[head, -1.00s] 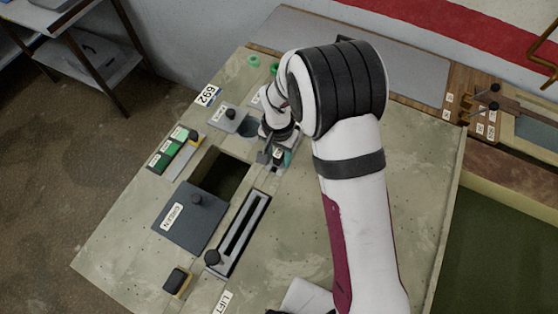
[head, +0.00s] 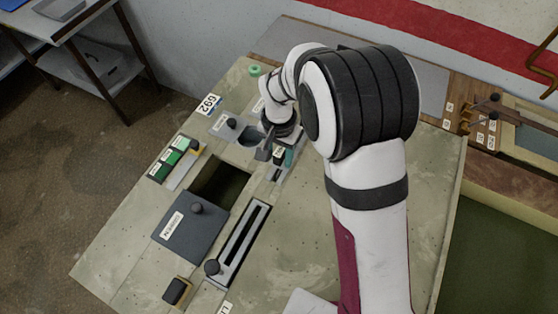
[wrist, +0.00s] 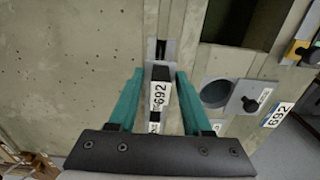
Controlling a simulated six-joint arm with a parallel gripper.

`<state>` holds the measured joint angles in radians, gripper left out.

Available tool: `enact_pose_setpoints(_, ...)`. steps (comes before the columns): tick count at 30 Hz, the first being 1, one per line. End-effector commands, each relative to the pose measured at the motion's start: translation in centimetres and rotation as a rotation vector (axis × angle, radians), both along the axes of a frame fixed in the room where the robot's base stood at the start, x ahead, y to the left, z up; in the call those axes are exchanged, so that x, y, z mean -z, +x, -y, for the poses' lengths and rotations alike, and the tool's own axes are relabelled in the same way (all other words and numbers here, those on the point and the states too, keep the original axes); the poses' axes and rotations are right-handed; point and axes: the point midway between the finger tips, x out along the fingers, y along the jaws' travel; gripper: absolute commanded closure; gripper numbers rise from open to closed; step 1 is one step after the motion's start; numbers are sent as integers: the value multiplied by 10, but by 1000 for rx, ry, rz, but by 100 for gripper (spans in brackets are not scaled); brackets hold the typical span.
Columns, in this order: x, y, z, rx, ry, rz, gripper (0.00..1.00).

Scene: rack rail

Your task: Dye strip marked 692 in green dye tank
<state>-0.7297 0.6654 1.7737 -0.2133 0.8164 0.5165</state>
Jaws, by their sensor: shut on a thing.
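My gripper (wrist: 160,76) has its two teal fingers on either side of a narrow dark strip with a white 692 label (wrist: 159,98) and is shut on it. The strip is over or in a narrow slotted grey plate (wrist: 168,52); I cannot tell how deep it sits. In the head view my gripper (head: 279,157) is low over the bench at the small slot plate, and my arm hides part of it. Left of it is an open rectangular tank (head: 221,180) with a dark inside. A grey lid (head: 186,236) lies beside it; its label appears to read GREEN.
A round hole (head: 248,136) and a knobbed plate (head: 222,124) lie near the 692 tag (head: 209,104). A long slotted fixture with a knob (head: 240,240) and green labelled blocks (head: 172,158) flank the tank. The bench's right part is clear beneath my arm.

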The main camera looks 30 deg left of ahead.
Motion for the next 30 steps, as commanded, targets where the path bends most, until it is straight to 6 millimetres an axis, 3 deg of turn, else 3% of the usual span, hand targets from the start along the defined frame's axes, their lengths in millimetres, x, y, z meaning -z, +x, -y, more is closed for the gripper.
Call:
enact_pose_setpoints(13, -55, 0, 0, 0, 1, 0, 91)
enact_pose_setpoints(26, -61, 0, 0, 0, 0, -1, 91)
enact_pose_setpoints(30, -62, -9, -17, -5, 0, 0, 91)
